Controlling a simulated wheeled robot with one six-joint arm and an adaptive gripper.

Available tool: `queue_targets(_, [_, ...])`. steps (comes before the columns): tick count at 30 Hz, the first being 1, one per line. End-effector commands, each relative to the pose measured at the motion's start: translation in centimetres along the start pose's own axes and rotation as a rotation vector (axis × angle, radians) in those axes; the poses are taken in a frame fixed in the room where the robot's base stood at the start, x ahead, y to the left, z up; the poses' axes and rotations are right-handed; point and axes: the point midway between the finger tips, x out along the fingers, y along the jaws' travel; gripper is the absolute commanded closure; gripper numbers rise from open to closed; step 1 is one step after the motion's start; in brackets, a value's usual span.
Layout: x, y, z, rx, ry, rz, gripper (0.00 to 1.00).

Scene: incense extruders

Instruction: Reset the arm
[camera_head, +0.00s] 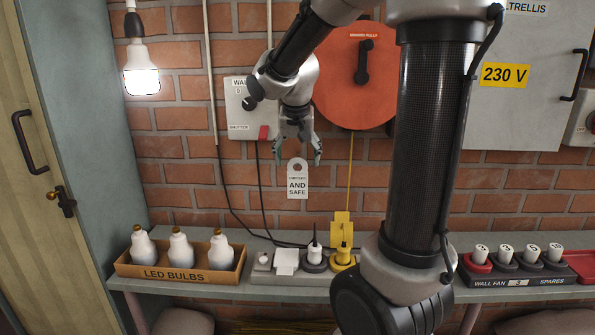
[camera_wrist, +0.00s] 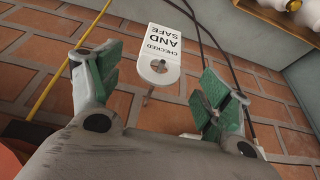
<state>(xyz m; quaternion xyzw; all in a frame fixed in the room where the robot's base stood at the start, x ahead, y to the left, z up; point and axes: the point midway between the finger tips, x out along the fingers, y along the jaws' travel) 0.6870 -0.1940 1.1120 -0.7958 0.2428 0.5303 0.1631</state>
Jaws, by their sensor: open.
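My gripper (camera_head: 297,150) is in front of the brick wall, pointing down, with its green-padded fingers spread apart. In the wrist view my gripper (camera_wrist: 160,95) is also open. A white tag (camera_head: 297,182) reading "AND SAFE" hangs just below the fingers in the head view. In the wrist view the tag (camera_wrist: 158,52) reads "CHECKED AND SAFE". It hangs by its hole on a small peg (camera_wrist: 148,97) on the wall. The fingers stand on either side of the tag's top end and do not appear to touch it.
Below is a shelf (camera_head: 205,293) with a box of LED bulbs (camera_head: 180,272), plugs including a yellow one (camera_head: 343,257), and a spares tray (camera_head: 520,274). A red disc (camera_head: 355,95) with a black handle, a wall switch box (camera_head: 240,105) and a lit bulb (camera_head: 141,80) are nearby.

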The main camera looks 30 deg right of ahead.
Motion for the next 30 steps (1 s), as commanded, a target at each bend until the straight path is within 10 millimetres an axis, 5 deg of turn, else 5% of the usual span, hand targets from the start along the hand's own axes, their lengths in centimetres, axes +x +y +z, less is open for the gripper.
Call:
queue_targets(6, [-2.3,0.0,0.0,-0.001,0.001,0.000,0.22])
queue_targets(17, [-2.3,0.3,0.8,-0.134,-0.028,0.009,0.22])
queue_targets(21, [-1.9,2.2,5.6,-0.332,-0.130,0.000,0.22])
queue_targets(30, [-6.0,7.1,16.4,-0.580,-0.158,-0.147,0.22])
